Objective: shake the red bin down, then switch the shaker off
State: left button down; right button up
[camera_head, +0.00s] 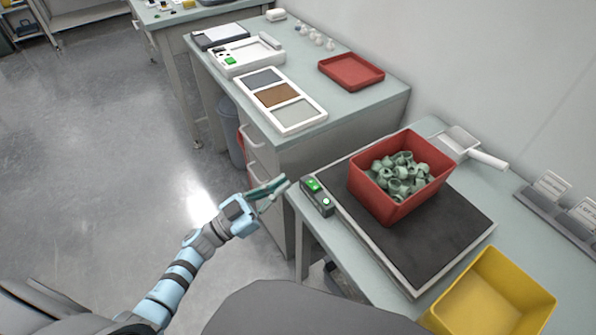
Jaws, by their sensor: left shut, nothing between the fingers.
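The red bin (377,202) stands upright on the dark plate of the shaker (433,238). It holds a heap of several grey-green caps (401,177). A small dark switch box (319,204) sits at the shaker's left corner, with a green button (314,185) and a white round button or lamp (326,202). My left gripper (281,186) is shut and empty, just left of the switch box near the table edge. I cannot tell whether it touches the box. My right gripper is not in view.
A yellow bin (488,292) stands at the shaker's front right. A white scoop (470,149) lies behind the red bin. Label holders (553,188) line the wall side. Another bench holds a red tray (351,71) and a compartment tray (281,100). Floor at left is clear.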

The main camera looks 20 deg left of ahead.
pick_arm(q)
jog(key=shift+v, duration=1.85)
jog(key=shift+s+d, duration=0.1)
jog(key=w+a+f+n+y, duration=0.4)
jog(key=a+f+y, duration=0.4)
jog(key=f+y, duration=0.25)
jog(key=s+a+f+n+g+y+p, duration=0.1)
jog(key=s+a+f+g+y, duration=0.15)
jog(key=s+f, duration=0.4)
jog(key=s+a+f+n+g+y+p, duration=0.1)
jog(key=s+a+f+n+g+y, duration=0.15)
jog(key=f, duration=0.75)
jog(key=s+f+g+p, duration=0.1)
jog(key=s+f+g, duration=0.25)
jog(key=s, duration=0.45)
jog(key=s+f+g, duration=0.3)
jog(key=s+f, duration=0.2)
jog(key=s, duration=0.3)
jog(key=s+d+f+g, duration=0.1)
jog(key=s+d, duration=0.1)
jog(key=s, duration=0.3)
jog(key=s+d+g+p, duration=0.1)
jog(key=s+d, duration=0.1)
jog(key=s, duration=0.3)
jog(key=s+d+f+n+g+p, duration=0.1)
jog(key=s+d, duration=0.1)
jog(key=s, duration=0.4)
jog(key=shift+d+f+g, duration=0.3)
jog(key=shift+d+g, duration=0.05)
